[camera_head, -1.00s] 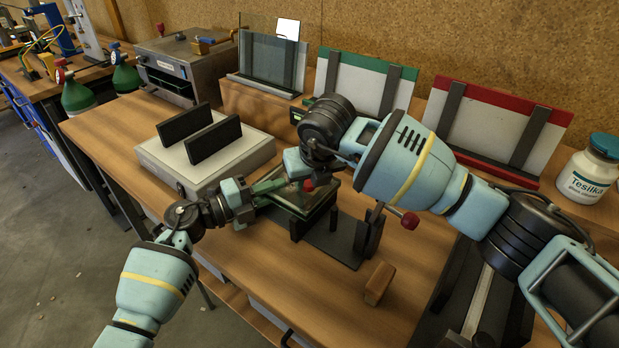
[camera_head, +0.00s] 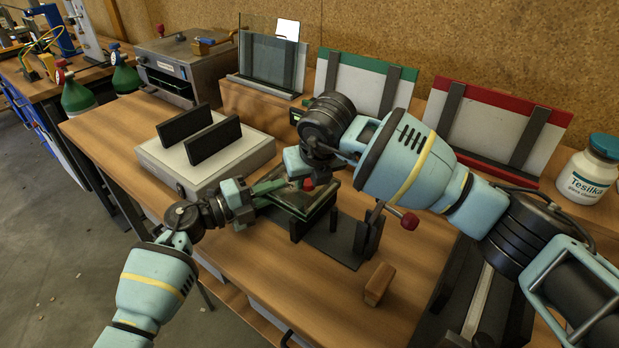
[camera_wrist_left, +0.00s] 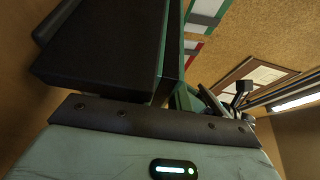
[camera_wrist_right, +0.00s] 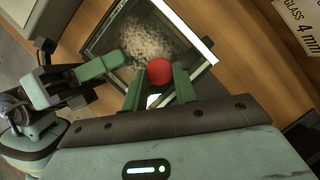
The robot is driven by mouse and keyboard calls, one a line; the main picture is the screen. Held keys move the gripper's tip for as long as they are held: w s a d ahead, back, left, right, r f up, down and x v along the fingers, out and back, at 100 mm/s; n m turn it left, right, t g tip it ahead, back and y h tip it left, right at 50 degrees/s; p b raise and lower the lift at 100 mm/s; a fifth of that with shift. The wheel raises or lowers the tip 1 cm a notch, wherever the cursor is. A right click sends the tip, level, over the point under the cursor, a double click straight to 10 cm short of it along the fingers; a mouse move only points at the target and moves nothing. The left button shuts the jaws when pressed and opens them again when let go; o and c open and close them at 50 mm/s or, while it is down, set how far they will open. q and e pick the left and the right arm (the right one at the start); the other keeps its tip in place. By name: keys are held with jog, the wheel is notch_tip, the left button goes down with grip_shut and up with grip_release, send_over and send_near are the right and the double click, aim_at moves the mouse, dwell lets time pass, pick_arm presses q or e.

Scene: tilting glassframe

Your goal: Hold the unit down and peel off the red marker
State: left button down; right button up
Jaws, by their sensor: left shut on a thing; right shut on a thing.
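The glass unit (camera_head: 292,203) lies almost flat in a dark stand (camera_head: 335,240) on the bench. It also shows in the right wrist view (camera_wrist_right: 112,42), with a pale speckled patch on its pane. My left gripper (camera_head: 268,187) has its green fingers shut on the unit's left edge; they also show in the right wrist view (camera_wrist_right: 100,66). The round red marker (camera_wrist_right: 160,71) sits between the green fingertips of my right gripper (camera_wrist_right: 160,86), which is shut on it over the pane. Whether the marker still touches the glass is unclear.
A pale box with two black uprights (camera_head: 225,160) stands left of the stand. Racks with green-edged (camera_head: 360,80) and red-edged (camera_head: 495,120) panels line the back. A wooden block (camera_head: 379,284) lies in front, and a white jar (camera_head: 590,172) stands far right.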

aim_at(309, 184)
jog(key=shift+r, duration=0.5)
dwell(1.0)
jog(key=shift+r, duration=3.4)
pick_arm(q)
jog(key=c, duration=1.3)
grip_release()
jog(key=shift+o, duration=0.2)
jog(key=shift+a, duration=0.1)
jog(key=v, duration=1.1)
jog(key=shift+s+a, duration=0.25)
jog(key=shift+a, duration=0.1)
